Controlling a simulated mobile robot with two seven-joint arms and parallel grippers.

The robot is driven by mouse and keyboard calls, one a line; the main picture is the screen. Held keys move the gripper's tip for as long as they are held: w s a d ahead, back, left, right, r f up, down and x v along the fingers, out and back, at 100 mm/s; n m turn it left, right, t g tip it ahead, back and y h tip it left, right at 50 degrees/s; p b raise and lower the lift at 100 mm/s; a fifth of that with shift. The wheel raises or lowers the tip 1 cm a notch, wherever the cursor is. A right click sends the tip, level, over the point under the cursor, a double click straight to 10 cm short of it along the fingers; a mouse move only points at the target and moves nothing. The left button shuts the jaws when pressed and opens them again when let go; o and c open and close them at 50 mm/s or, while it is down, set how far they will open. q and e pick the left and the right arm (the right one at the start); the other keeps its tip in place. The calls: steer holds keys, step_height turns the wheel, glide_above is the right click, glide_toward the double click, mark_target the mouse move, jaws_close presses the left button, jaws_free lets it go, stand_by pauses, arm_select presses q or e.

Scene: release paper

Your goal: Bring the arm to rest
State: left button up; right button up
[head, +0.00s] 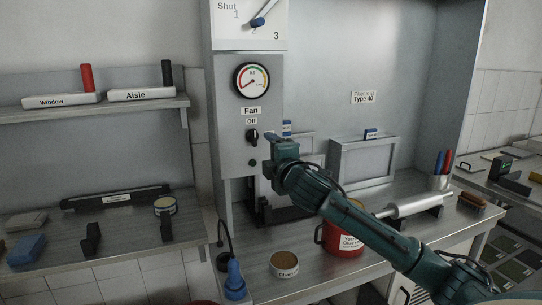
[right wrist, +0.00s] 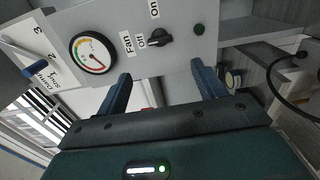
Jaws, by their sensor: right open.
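My right arm comes in from the lower right of the head view, and its gripper (head: 270,142) is just in front of the panel, close to the fan knob (head: 253,136). In the right wrist view the two blue fingers of the gripper (right wrist: 162,85) are spread apart with nothing between them. The black fan knob (right wrist: 160,38) shows beyond the fingers, and I see no contact with it. My left gripper is not in view.
A gauge (head: 252,80) sits above the knob. A shelf (head: 150,108) is at the left.

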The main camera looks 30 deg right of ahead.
stand_by(0.3)
steer(key=s+a+f+m+g+y, duration=0.1)
steer(key=s+a+f+y, duration=0.2)
steer(key=f, duration=0.6)
steer(key=s+a+f+m+g, duration=0.2)
steer(key=a+f, duration=0.4)
steer(key=f, duration=0.4)
steer(key=s+a+f+m+g+y, duration=0.1)
steer(key=s+a+f+y, duration=0.2)
steer(key=f, duration=0.6)
steer(key=s+a+f+m+g, duration=0.2)
steer(key=s+a+f+m, duration=0.2)
steer(key=s+f, duration=0.4)
steer(key=s+a+f+m+g, duration=0.1)
steer(key=s+a+f+m, duration=0.3)
steer(key=s, duration=1)
step_height(320, 180, down, 5)
steer(key=a, duration=0.2)
steer(key=shift+s+a+r+m+g+y, duration=0.2)
steer(key=shift+s+a+m+g+y, duration=0.15)
steer(key=shift+s+m+g+y, duration=0.05)
